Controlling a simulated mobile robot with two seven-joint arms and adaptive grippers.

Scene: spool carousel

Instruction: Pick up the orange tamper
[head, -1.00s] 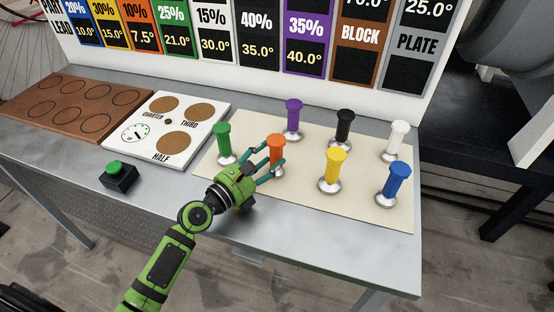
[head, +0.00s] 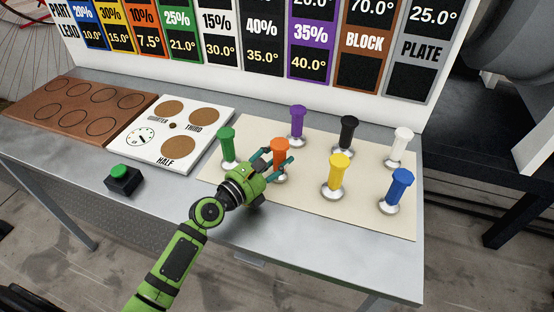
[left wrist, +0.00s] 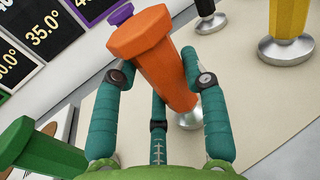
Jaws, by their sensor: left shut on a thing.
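The orange tamper (head: 280,150) stands on the cream mat (head: 310,199) in the head view, in the front row between the green and yellow tampers. My left gripper (head: 275,160) is shut on its orange handle. In the left wrist view the orange tamper (left wrist: 158,60) fills the upper middle, with the teal fingers (left wrist: 155,85) on both sides of the handle. Its lower end is partly hidden by the fingers, and I cannot tell whether it touches the mat. My right gripper is not in view.
Close by stand the green tamper (head: 227,145), purple tamper (head: 297,125), yellow tamper (head: 339,172), black tamper (head: 347,132), white tamper (head: 401,143) and blue tamper (head: 398,188). A white board (head: 211,111) and a green button (head: 121,171) lie left. A label panel stands behind.

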